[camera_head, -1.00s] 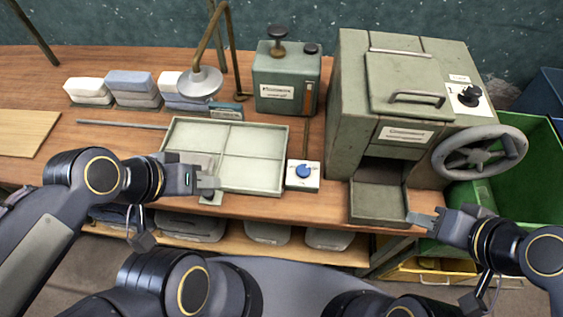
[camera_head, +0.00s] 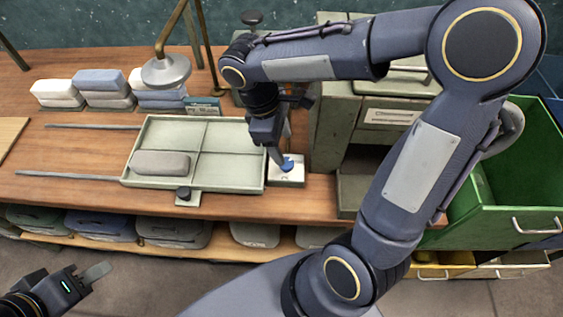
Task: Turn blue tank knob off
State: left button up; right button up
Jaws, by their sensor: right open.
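The blue knob (camera_head: 287,165) sits on top of a small white box (camera_head: 287,180) at the table's front, right of the divided tray. My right gripper (camera_head: 279,160) is open and points down at the knob, with its fingertips at or beside it. I cannot tell whether they touch it, and the gripper hides part of the knob. My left gripper (camera_head: 95,273) is low at the bottom left, off the table's front edge, with nothing visible in it. I cannot tell whether its fingers are apart.
The pale green tray (camera_head: 222,168) holds a grey block (camera_head: 160,163). A lamp (camera_head: 166,71) and stacked blocks (camera_head: 105,88) stand behind it. My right arm covers much of the grey-green machine (camera_head: 333,130). A green bin (camera_head: 520,195) is at the right.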

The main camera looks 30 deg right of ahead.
aim_at(286, 166)
jog(key=shift+n+g+h, duration=0.3)
jog(key=shift+n+h, duration=0.4)
jog(key=shift+n, duration=0.2)
jog(key=f, duration=0.6)
jog(key=w+d+f, duration=0.1)
jog(key=f, duration=0.2)
jog(key=shift+d+f, duration=0.1)
jog(key=shift+c, duration=0.5)
jog(key=c, duration=0.9)
